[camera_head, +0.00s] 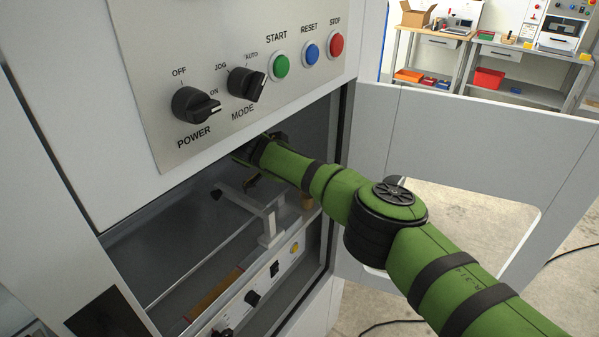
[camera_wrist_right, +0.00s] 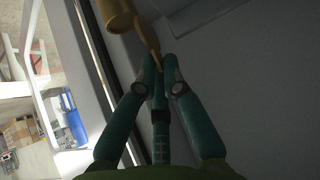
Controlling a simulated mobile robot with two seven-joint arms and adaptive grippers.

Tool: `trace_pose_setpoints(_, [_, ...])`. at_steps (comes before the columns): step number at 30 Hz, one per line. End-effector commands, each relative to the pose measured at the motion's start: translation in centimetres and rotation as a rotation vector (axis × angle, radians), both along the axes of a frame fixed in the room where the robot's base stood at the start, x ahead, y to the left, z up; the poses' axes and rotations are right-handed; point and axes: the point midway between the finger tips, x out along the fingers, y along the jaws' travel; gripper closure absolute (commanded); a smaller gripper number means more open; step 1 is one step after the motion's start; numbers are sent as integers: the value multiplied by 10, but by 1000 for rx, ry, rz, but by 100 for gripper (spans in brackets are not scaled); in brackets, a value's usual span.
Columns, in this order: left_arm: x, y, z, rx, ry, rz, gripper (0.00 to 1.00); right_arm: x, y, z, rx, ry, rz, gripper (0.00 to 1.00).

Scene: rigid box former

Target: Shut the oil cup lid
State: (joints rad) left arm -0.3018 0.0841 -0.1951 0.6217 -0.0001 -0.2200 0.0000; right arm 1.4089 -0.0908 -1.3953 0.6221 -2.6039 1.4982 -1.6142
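The oil cup (camera_wrist_right: 116,14) is a small brass-coloured cylinder at the top of the right wrist view. Its brass lid (camera_wrist_right: 147,36) stands out to the right of the cup and is tilted open. My right gripper (camera_wrist_right: 159,66) has its teal fingers drawn together, with the tips at the lower end of the lid; I cannot tell whether they touch it. In the head view a small brass piece, likely the cup (camera_head: 307,201), shows below my green right arm. The right gripper's fingers are mostly hidden there inside the machine opening. My left gripper is out of view.
The control panel (camera_head: 230,75) with knobs and buttons overhangs the opening. A grey bracket (camera_head: 268,222) stands inside, left of my arm. The open door (camera_head: 450,130) is on the right. Workbenches (camera_head: 490,50) stand far behind.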

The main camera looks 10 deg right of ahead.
Motion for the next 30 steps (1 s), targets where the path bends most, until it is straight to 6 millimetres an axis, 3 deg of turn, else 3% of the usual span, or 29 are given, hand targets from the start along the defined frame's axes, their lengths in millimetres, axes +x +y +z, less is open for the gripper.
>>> trace_pose_setpoints(4, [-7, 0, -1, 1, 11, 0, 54, 0, -1, 0, 2, -1, -2, 100])
trace_pose_setpoints(30, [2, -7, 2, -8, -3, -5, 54, -1, -4, 0, 24, -24, -4, 100])
